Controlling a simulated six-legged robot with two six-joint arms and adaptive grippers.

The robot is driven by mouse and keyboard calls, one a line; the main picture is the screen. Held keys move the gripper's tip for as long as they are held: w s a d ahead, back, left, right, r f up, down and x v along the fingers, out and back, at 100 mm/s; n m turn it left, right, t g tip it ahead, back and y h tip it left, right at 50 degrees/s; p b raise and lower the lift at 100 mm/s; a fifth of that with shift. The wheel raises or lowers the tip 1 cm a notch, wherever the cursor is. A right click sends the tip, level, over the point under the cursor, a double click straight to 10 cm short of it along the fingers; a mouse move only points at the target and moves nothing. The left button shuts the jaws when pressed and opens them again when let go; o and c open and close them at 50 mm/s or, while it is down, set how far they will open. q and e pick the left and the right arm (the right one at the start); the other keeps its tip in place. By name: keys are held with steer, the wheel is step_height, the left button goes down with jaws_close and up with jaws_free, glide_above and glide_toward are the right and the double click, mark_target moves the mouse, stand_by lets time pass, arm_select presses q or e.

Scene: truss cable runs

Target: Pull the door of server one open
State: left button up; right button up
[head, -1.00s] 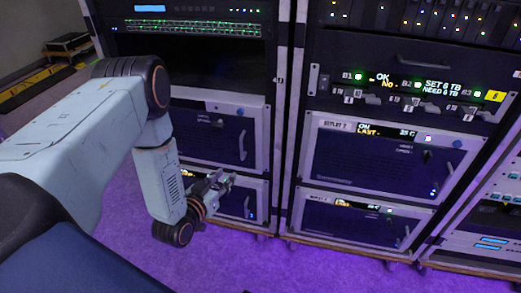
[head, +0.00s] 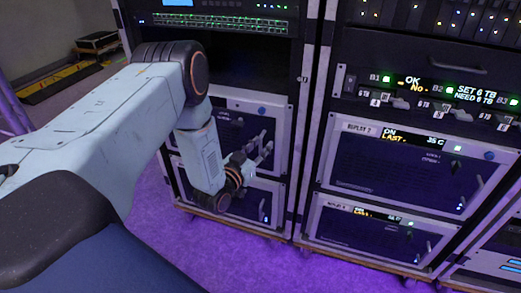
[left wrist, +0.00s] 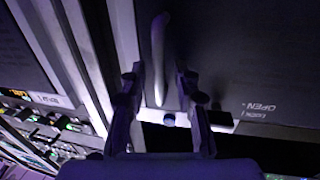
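A dark server door with a pale frame (head: 283,120) is in the left rack in the head view; its label is hidden behind my arm, so I cannot tell its number. My left gripper (head: 259,146) is in front of this door, at its handle near the right side. In the left wrist view the upright grey handle (left wrist: 159,50) lies between the lines of the two open fingers (left wrist: 162,85), with space on both sides. A round blue knob (left wrist: 168,120) and the printed word OPEN show on the door. My right gripper is not in view.
A lower server door (head: 258,200) sits under it. The right rack has a door labelled REPLAY 2 (head: 400,170), another below it, and a switch panel (head: 430,95) above. Purple floor (head: 170,240) is free in front of the racks.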

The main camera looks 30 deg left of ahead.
arm_select(q)
steer(key=shift+w, duration=0.1)
jaws_close()
steer(key=shift+d, duration=0.1)
stand_by(0.8)
